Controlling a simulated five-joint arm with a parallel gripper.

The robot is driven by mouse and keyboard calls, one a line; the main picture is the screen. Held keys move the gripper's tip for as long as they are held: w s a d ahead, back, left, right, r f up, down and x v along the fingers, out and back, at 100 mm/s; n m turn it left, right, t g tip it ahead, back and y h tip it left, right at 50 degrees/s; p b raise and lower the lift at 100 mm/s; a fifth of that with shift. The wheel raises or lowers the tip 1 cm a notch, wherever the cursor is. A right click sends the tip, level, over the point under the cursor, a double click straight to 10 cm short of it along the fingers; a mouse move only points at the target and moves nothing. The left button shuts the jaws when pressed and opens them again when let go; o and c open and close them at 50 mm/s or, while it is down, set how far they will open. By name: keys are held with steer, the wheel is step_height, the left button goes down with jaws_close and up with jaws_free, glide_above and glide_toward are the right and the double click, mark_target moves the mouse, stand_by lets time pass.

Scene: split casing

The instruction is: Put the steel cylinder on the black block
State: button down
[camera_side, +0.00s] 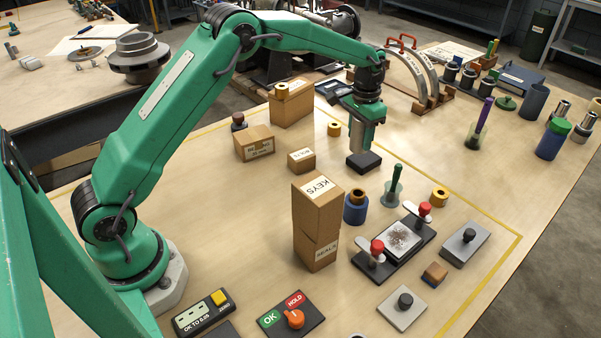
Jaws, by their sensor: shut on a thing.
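My gripper (362,116) is shut on the steel cylinder (356,138), a grey upright piece that hangs below the green jaws. The jaws partly hide its upper end. The black block (364,162) lies flat on the table just below and slightly to the right of the cylinder. The cylinder's lower end shows just above the block's left edge in this view. From this single view I cannot tell whether they touch or how far apart they are in depth.
A tall stack of cartons, with the KEYS box (318,203) on top, stands in front of the block. A small carton (301,160) is to its left. A green-handled tool (394,185) and a blue cylinder with an orange top (355,210) stand nearer.

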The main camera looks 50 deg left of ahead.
mark_target(358, 148)
steer(key=shift+w, duration=0.1)
steer(key=shift+f, duration=1.8)
steer(key=shift+f, duration=0.15)
steer(key=c, duration=0.7)
jaws_free()
steer(key=shift+f, duration=0.2)
steer(key=shift+r, duration=0.1)
step_height(358, 148, up, 12)
steer(key=shift+r, duration=0.1)
steer(key=shift+s+r, duration=0.1)
steer(key=shift+s, duration=0.1)
